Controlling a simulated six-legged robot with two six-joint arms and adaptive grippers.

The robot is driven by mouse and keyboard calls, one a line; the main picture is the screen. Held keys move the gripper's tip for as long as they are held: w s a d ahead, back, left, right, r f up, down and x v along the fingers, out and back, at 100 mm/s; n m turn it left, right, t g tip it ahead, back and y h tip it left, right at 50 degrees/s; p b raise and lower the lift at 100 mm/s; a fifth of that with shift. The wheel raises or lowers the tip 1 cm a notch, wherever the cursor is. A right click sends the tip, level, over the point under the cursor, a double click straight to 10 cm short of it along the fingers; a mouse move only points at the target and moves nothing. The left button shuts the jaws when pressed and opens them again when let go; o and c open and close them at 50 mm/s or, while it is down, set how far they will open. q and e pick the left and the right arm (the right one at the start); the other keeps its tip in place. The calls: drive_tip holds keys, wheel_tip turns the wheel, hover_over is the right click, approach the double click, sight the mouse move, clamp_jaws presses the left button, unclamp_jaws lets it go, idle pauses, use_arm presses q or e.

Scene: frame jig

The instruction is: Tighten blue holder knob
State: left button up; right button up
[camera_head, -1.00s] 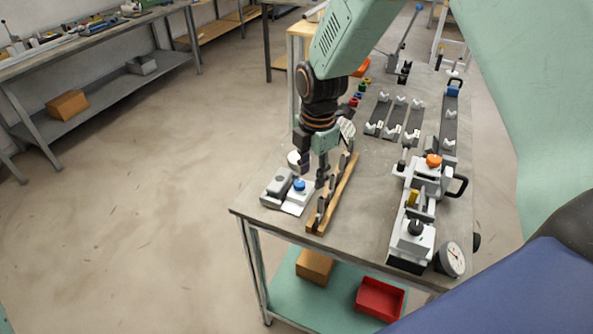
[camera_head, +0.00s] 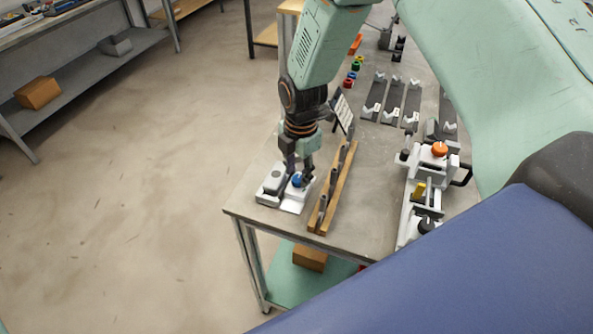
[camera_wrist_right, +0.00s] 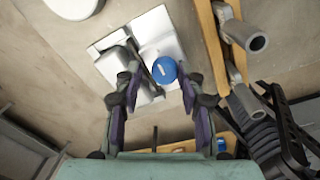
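The blue knob (camera_head: 297,180) sits on a small white and grey holder (camera_head: 272,189) near the table's left front corner. In the right wrist view the knob (camera_wrist_right: 164,70) is round with a pale mark on top, and its white holder (camera_wrist_right: 155,31) lies around it. My right gripper (camera_head: 303,181) points down at the knob. In the wrist view its two fingers (camera_wrist_right: 158,72) are spread, with the knob between or just beyond their tips, closer to the right finger. I cannot tell whether a finger touches it. My left gripper is not in view.
A wooden rack (camera_head: 345,185) with several grey tubes stands just right of the holder. A white clamp fixture with an orange knob (camera_head: 439,149) is further right. Grey rails with white V-blocks (camera_head: 398,100) lie behind. The table's front edge is close to the holder.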

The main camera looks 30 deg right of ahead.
drive_tip(key=shift+w+d+f, duration=0.1)
drive_tip(key=shift+f, duration=0.4)
drive_tip(key=shift+s, duration=0.3)
drive_tip(key=shift+s+a+r, duration=0.25)
drive_tip(key=shift+s+r, duration=0.05)
drive_tip(key=shift+s, duration=0.25)
drive_tip(key=shift+w+f, duration=0.15)
drive_tip(key=shift+w, duration=0.2)
drive_tip(key=shift+c, duration=0.4)
drive_tip(key=shift+w+d+f, duration=0.15)
drive_tip(key=shift+w+f, duration=0.15)
drive_tip(key=shift+w, duration=0.1)
drive_tip(key=shift+c, duration=1.4)
drive_tip(key=shift+s+r, duration=0.25)
drive_tip(key=c, duration=0.3)
drive_tip(key=shift+c, duration=0.7)
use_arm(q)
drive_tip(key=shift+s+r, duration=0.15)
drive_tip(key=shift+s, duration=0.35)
use_arm(e)
drive_tip(key=shift+w, duration=0.1)
clamp_jaws()
